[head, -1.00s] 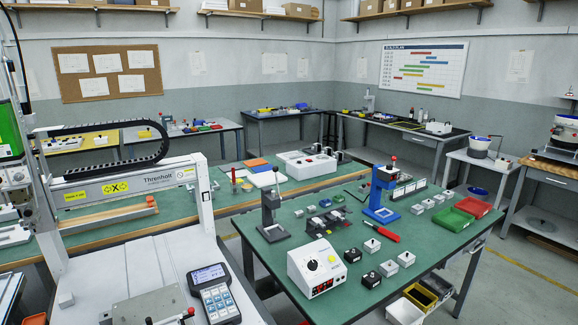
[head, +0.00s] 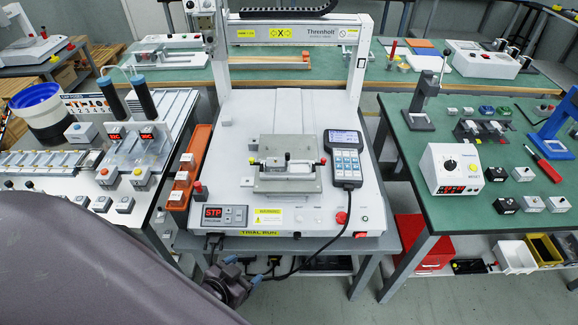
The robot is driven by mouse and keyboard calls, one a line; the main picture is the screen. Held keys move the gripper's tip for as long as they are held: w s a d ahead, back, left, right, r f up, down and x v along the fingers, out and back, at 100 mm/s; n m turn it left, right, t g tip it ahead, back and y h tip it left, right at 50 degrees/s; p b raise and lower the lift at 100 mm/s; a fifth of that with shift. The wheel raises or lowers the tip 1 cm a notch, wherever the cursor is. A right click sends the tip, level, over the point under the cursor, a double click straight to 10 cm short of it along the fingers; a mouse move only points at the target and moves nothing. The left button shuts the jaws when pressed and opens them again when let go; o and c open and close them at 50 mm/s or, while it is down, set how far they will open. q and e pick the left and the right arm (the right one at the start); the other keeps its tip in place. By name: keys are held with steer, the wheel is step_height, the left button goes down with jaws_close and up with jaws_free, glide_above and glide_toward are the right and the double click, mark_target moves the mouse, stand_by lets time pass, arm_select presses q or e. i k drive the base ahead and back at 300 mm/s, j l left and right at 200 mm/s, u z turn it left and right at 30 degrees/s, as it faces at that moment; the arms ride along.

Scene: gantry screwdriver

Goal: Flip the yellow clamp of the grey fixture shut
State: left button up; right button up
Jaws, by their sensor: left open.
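The grey fixture (head: 288,182) is a flat block on the white bed of the gantry machine, near the middle of the head view. A small lever with a yellow tip (head: 253,160) is at its left side, apparently the yellow clamp. It is too small to tell how far it is folded over. A black knob and a red-tipped lever also show on the fixture. My left gripper (head: 237,272) is dark and open, low in front of the machine's front edge, well below and apart from the fixture. My right gripper is out of view.
The gantry frame (head: 297,33) spans behind the fixture. A handheld keypad (head: 346,160) lies to its right, its cable hanging down in front. An STP display box (head: 221,216) and red button (head: 341,217) sit at the front. Orange bins (head: 183,175) stand at left.

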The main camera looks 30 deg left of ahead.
mark_target(251, 160)
steer(key=u, duration=1.2)
